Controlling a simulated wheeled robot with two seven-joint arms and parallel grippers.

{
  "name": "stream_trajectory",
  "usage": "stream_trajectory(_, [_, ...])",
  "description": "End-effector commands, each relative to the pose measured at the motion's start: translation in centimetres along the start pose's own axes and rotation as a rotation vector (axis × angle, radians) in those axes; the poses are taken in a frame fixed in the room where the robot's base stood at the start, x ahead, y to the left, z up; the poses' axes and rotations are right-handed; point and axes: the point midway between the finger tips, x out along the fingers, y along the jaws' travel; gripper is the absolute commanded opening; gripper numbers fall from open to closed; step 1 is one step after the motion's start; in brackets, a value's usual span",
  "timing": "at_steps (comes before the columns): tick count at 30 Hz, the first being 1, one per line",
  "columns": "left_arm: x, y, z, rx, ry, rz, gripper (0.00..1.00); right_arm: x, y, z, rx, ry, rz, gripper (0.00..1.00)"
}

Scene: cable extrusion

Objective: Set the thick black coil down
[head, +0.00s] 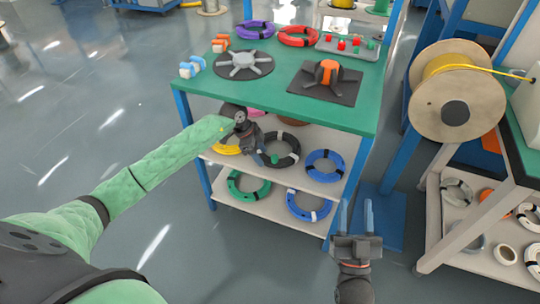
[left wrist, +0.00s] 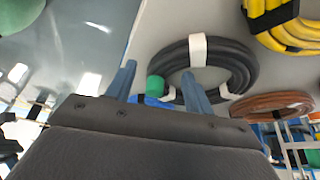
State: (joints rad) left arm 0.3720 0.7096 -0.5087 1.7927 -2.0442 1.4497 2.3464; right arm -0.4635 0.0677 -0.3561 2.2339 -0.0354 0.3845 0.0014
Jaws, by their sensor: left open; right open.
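The thick black coil (head: 293,149) lies on the middle shelf of the green-topped rack, partly hidden behind my left gripper in the head view. In the left wrist view the black coil (left wrist: 237,62) shows white tape bands and rests on a pale surface. My left gripper (head: 264,157) is open at the coil's near left side. In the left wrist view the left gripper's fingers (left wrist: 160,88) stand apart, and the right-hand one overlaps the coil's rim; contact cannot be told. My right gripper (head: 356,218) is open and empty, in front of the rack's right side.
A yellow coil (head: 228,149) lies left on the same shelf, a blue coil (head: 325,165) right. A brown coil (left wrist: 272,106) is close by. Green (head: 248,186) and blue (head: 309,206) coils lie below. The green tabletop (head: 280,100) overhangs the shelf. A cable spool (head: 457,92) stands right.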

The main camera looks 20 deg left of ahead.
Motion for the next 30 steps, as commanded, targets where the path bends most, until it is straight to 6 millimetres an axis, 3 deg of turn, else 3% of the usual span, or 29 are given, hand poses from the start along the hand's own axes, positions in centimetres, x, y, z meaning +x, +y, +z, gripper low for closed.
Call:
stream_trajectory(6, [-1.8, 0.1, 4.1, -0.003, -0.003, 0.001, 0.53, -1.0, 0.1, 2.9, 0.009, -0.102, 0.006, 0.44])
stream_trajectory(13, [-3.1, 0.1, 7.0, -0.001, 0.000, 0.001, 0.53, -1.9, 0.1, 4.9, 0.016, -0.174, 0.011, 0.44])
stream_trajectory(30, [-3.6, 0.1, 8.0, 0.000, 0.001, 0.000, 0.53, -2.4, 0.2, 5.7, 0.018, -0.201, 0.013, 0.44])
